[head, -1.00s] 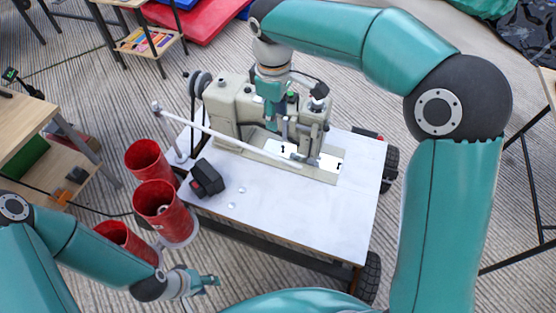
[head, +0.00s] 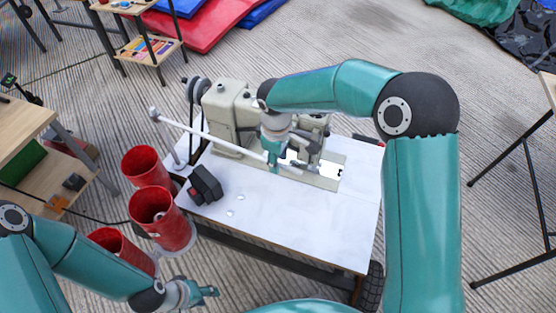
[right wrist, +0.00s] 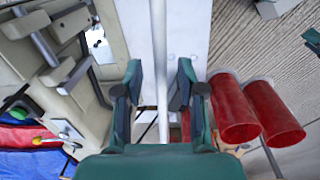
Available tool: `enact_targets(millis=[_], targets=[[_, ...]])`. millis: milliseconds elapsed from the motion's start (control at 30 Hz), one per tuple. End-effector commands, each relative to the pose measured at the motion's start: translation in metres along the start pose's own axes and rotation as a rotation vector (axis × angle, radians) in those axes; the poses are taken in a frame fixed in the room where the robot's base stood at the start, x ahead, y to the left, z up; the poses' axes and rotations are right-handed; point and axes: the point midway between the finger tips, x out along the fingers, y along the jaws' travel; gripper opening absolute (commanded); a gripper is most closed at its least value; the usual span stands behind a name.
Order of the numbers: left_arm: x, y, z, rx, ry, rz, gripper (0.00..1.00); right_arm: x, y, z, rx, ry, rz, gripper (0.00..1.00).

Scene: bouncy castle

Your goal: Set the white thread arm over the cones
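The white thread arm (head: 205,133) is a long thin rod. It slants from a round end at the table's left back corner across the sewing machine's front. The red cones (head: 149,167) (head: 162,217) (head: 122,250) stand beside the table's left edge, away from the rod. Two also show in the right wrist view (right wrist: 232,108) (right wrist: 270,110). My right gripper (head: 273,165) is at the rod, by the machine's needle end. In the right wrist view it is open (right wrist: 158,85), with the rod between its fingers and gaps on both sides. My left gripper (head: 208,292) is near the front left; its opening is unclear.
The sewing machine (head: 232,105) stands at the back of the white table (head: 290,225). A black and red box (head: 205,186) sits on the table's left side near the cones. A wooden shelf (head: 30,185) is at far left. The tabletop's front right is clear.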

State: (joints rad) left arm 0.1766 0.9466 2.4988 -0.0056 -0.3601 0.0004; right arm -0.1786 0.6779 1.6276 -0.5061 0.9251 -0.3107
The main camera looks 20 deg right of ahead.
Motion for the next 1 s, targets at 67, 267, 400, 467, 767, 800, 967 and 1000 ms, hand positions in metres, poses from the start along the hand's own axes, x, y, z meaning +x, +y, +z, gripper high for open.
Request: enact_targets(millis=[67, 267, 400, 467, 767, 800, 967, 1000], targets=[[0.0005, -0.0002, 0.0000, 0.000, 0.000, 0.000, 0.40, 0.0042, -0.0002, 0.0001, 0.000, -0.001, -0.001, 0.39], [0.0005, -0.0002, 0.0001, 0.000, 0.000, 0.000, 0.40, 0.0056, -0.0002, -0.0002, 0.000, 0.001, 0.000, 0.39], [0.0005, -0.0002, 0.0000, 0.000, 0.000, 0.000, 0.40, 0.0054, -0.0002, -0.0001, 0.000, 0.000, 0.000, 0.32], [0.0005, -0.0002, 0.0000, 0.000, 0.000, 0.000, 0.40, 0.0053, -0.0002, -0.0001, 0.000, 0.000, 0.000, 0.22], [0.0005, -0.0002, 0.0000, 0.000, 0.000, 0.000, 0.40, 0.0051, -0.0001, -0.0001, 0.000, 0.000, 0.000, 0.00], [0.0005, -0.0002, 0.0000, 0.000, 0.000, 0.000, 0.40, 0.0050, -0.0001, -0.0001, 0.000, 0.000, 0.000, 0.00], [0.0007, -0.0002, 0.0000, 0.000, 0.000, 0.000, 0.40, 0.0050, -0.0003, 0.0000, 0.001, 0.000, 0.000, 0.00], [0.0011, -0.0004, 0.0000, 0.000, 0.000, 0.000, 0.40, 0.0051, -0.0007, 0.0004, 0.003, 0.000, 0.000, 0.00]])
